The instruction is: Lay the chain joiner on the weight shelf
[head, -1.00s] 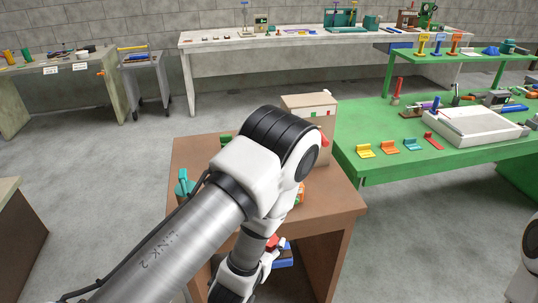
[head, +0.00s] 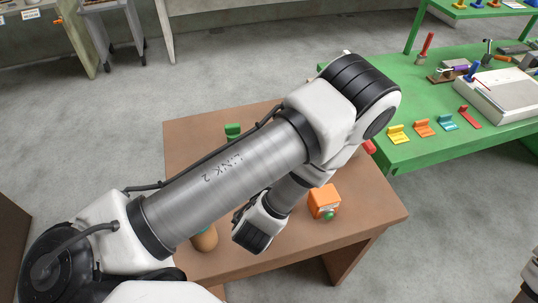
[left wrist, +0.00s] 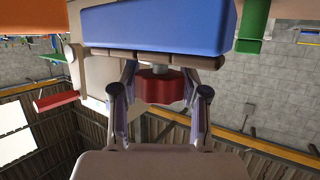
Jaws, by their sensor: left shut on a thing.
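My left gripper (left wrist: 158,75) is shut on a blue block with a red knob. In the left wrist view the red knob (left wrist: 162,88) sits between the fingers, and the blue block (left wrist: 160,25) spans the view just beyond the fingertips. I cannot tell for sure that this is the chain joiner. In the head view my left arm crosses over the brown table (head: 340,238) and hides the gripper and the block. I cannot make out a weight shelf for certain. My right gripper is out of view.
An orange block (head: 322,197) with a green knob stands on the brown table, near a brown rounded thing (head: 205,240) and a green piece (head: 232,130). The green table (head: 430,155) at right holds several small coloured brackets and a white tray (head: 500,95). Grey floor lies behind.

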